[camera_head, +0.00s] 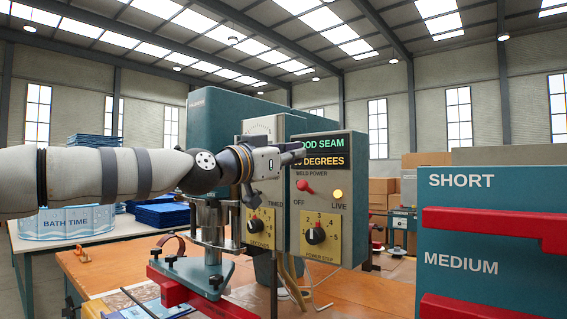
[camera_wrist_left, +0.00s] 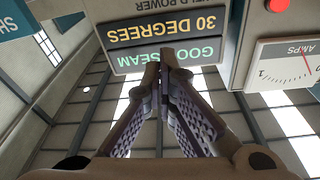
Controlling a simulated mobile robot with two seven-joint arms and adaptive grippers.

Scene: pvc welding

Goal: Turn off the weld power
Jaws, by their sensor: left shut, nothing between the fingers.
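The grey control box (camera_head: 330,145) carries the WELD POWER switch, a red lever (camera_head: 305,188) between the labels OFF on the left and LIVE on the right. The lever's tip seems to sit up and left of its base; I cannot tell its setting surely. A yellow lamp (camera_head: 338,194) above LIVE looks lit. My left gripper (camera_head: 298,152) is shut and empty in front of the display's left edge, above the lever. In the left wrist view the shut fingertips (camera_wrist_left: 166,60) are over the upside-down display (camera_wrist_left: 165,30); the lever is out of view there. My right gripper is not in view.
Below the switch is a black power-step dial (camera_head: 315,235); a timer dial (camera_head: 254,227) is to its left. A clamp stand (camera_head: 208,235) rises below my left arm. A teal SHORT/MEDIUM rack (camera_head: 470,215) with red bars fills the right. The AMPS gauge (camera_wrist_left: 290,65) shows in the wrist view.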

